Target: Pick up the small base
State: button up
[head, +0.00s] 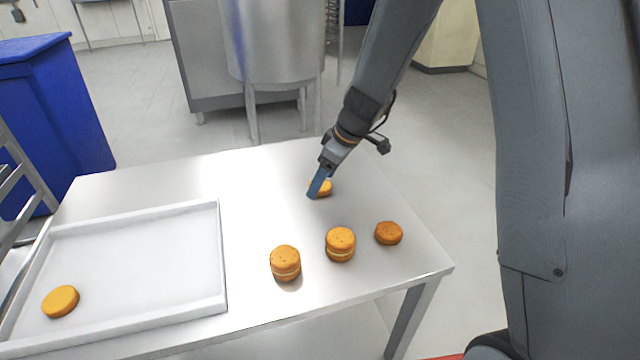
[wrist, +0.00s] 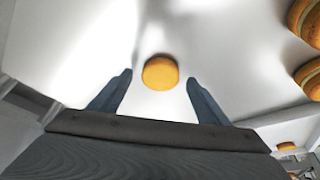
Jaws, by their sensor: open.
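A single plain orange-golden round, which looks like the small base (head: 326,188), lies on the metal table near its far right side. In the wrist view the base (wrist: 160,72) sits between the two fingertips, with a gap on each side. In the wrist view my gripper's blue fingers (wrist: 159,78) stand apart with nothing held. I cannot tell how far the tips are above the table.
Two filled rounds (head: 285,263) (head: 340,244) stand nearer the table's front, with a darker single round (head: 389,233) to their right. A white tray (head: 222,262) on the left holds one flat round (head: 60,301). The table (head: 255,180) is bare between tray and gripper.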

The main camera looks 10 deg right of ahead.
jog(key=shift+a+f, duration=0.15)
jog(key=shift+f, duration=0.2)
jog(key=c, duration=0.9)
jog(key=shift+o, duration=0.2)
